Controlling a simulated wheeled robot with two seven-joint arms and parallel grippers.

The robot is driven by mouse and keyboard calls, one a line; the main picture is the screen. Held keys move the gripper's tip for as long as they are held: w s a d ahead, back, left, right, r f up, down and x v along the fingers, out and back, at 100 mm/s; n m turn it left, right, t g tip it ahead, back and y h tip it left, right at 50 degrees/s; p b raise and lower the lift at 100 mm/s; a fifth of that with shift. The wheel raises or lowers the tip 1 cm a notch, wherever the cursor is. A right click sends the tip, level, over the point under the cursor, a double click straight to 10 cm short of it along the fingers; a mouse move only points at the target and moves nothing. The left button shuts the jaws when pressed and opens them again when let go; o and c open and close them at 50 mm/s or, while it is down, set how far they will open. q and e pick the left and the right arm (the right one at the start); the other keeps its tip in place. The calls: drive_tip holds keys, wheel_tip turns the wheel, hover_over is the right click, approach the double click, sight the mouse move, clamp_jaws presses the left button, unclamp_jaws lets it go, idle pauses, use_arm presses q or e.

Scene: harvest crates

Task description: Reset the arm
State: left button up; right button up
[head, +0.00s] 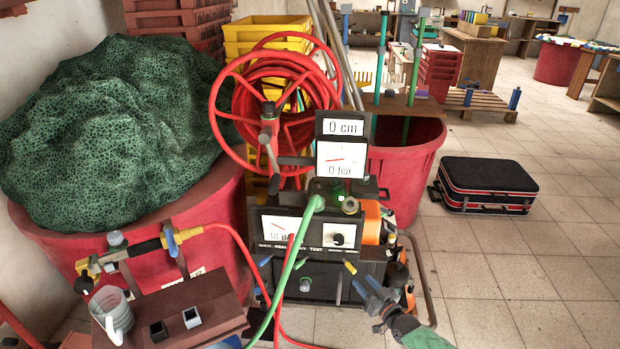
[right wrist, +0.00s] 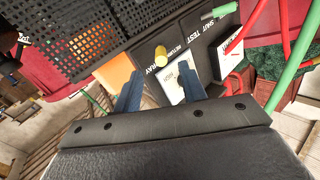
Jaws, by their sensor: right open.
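My right gripper (head: 366,287) is in front of the lower right part of the black test machine (head: 325,285). In the right wrist view, its two blue fingers (right wrist: 158,84) stand apart with nothing held between them. A yellow-tipped lever (head: 350,267) sticks out of the machine just above the fingers. It shows as a yellow knob (right wrist: 161,53) beyond the fingertips in the right wrist view, where I cannot tell whether they touch it. My left gripper is in neither view.
A red hose reel (head: 222,115) rises behind the machine, and green and red hoses hang in front. A red tub (head: 80,245) with a green netted heap stands left. A wooden stand (head: 235,312) holds a jug (head: 112,312). A black case (head: 488,178) lies on open floor right.

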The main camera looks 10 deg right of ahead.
drive_tip(key=s+a+f+n+g+h, duration=0.2)
drive_tip(key=s+a+f+n+g, duration=0.25)
drive_tip(key=g, duration=0.35)
drive_tip(key=s+a+r+m+g+h+p, duration=0.1)
drive_tip(key=s+a+r+g+h+p, duration=0.3)
drive_tip(key=s+r, duration=0.75)
drive_tip(key=s+a+r+m+g+y+p, duration=0.15)
drive_tip(key=s+a+r, duration=0.55)
drive_tip(key=s, duration=0.7)
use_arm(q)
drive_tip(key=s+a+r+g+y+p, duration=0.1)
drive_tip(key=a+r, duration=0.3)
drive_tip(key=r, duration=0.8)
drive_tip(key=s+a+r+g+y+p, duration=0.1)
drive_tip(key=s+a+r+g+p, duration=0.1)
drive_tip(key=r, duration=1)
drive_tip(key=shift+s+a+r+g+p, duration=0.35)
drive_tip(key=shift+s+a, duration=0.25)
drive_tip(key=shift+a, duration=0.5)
use_arm(e)
drive_tip(key=s+a+m+g, duration=0.1)
drive_tip(key=s+a, duration=0.1)
drive_tip(key=s, duration=0.9)
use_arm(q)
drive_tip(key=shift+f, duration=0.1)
